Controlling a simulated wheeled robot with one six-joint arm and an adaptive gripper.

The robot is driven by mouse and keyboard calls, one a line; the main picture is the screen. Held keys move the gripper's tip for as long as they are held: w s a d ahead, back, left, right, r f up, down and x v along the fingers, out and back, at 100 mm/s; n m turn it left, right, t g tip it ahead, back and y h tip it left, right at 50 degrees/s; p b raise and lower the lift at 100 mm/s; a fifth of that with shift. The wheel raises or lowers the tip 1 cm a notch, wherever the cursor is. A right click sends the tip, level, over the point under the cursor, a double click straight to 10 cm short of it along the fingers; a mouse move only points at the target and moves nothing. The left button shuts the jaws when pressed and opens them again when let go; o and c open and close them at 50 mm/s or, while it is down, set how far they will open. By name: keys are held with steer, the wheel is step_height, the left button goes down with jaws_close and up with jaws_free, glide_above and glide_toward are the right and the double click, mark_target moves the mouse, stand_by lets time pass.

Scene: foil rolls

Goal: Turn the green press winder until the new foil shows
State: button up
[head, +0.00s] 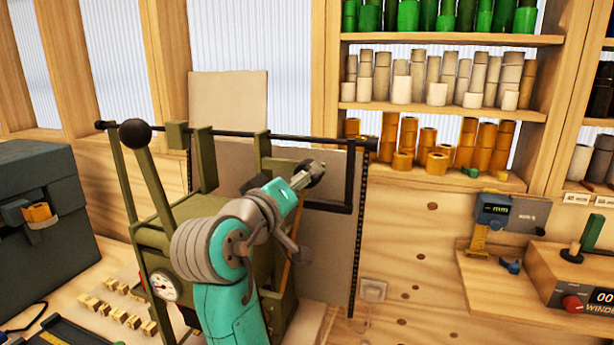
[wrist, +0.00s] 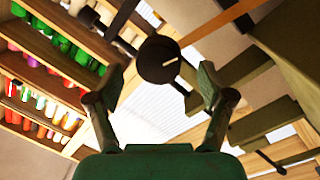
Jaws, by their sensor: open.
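The green press (head: 165,240) stands on the bench at centre-left, with a ball-topped lever, a round gauge and a dark bar along its top. A dark round knob with a white line, perhaps the winder, shows in the wrist view (wrist: 158,62). It shows in the head view (head: 314,174) at the press's right side. My gripper (wrist: 162,82) is open, its two fingers on either side of the knob in that picture. In the head view my gripper (head: 304,180) is close to the knob; I cannot tell if they touch. My arm hides much of the press front. I cannot make out any foil.
Shelves (head: 445,112) of green, cream and orange rolls stand behind at right. A dark cranked rod (head: 351,185) is just right of my gripper. A dark grey box (head: 45,195) sits at left, with small gold blocks (head: 120,310) nearby. A winder counter unit (head: 575,290) is at far right.

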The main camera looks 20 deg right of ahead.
mark_target(307, 187)
steer(key=shift+x, duration=1.95)
steer(key=shift+c, duration=0.2)
steer(key=c, duration=1.1)
